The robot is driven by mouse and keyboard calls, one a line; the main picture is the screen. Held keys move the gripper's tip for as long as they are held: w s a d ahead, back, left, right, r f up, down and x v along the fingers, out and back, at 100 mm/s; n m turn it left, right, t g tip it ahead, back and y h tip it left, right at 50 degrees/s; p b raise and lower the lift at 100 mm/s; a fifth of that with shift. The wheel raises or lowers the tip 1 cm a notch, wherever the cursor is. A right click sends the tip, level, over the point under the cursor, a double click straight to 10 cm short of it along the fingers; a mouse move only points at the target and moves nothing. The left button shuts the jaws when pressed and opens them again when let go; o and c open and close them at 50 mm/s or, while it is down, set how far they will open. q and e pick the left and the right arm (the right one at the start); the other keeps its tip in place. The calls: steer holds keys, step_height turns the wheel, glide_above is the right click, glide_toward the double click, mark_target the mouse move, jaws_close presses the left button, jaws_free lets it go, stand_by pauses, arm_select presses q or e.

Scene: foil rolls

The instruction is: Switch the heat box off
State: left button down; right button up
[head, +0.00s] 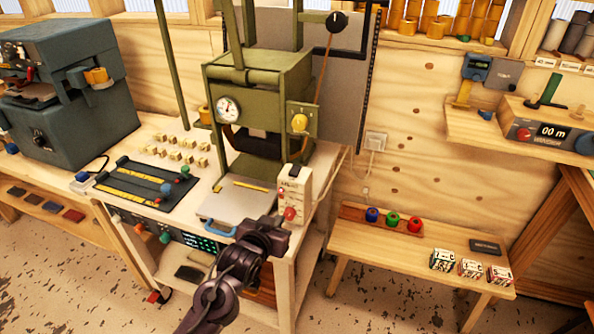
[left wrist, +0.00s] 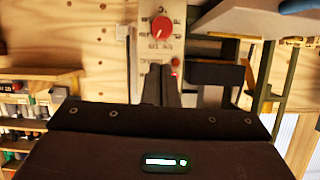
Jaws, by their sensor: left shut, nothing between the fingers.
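The heat box, as I take it, is a cream box (head: 295,195) standing upright at the right front of the bench beside the green press. It has a red knob (head: 290,213) low on its front and a dark part on top. In the left wrist view the box face (left wrist: 143,40) appears upside down, with the red knob (left wrist: 161,27) above my fingertips. My left gripper (head: 275,222) is shut and empty, just in front of the box. In the left wrist view its fingers (left wrist: 161,75) cover part of the face; contact cannot be told. A small red spot shows beside them.
The green press (head: 258,80) stands behind the box, with a pale plate (head: 232,207) in front of it. A low bench (head: 400,255) with coloured rolls and small boxes is at right. A wall socket (head: 375,142) has a cable.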

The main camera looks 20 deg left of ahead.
arm_select(q)
step_height(320, 180, up, 13)
steer(key=w+t, duration=0.1)
steer(key=t, duration=0.2)
steer(key=shift+w+f, duration=0.2)
steer(key=shift+w, duration=0.15)
steer(key=p, duration=0.3)
glide_above(294, 175)
steer(key=shift+s+f, duration=0.2)
steer(key=shift+f, duration=0.25)
step_height(294, 175, down, 3)
steer(key=shift+w+r+p, duration=0.1)
steer(key=shift+w+p, duration=0.05)
steer(key=shift+p, duration=0.25)
steer(key=shift+f, duration=0.75)
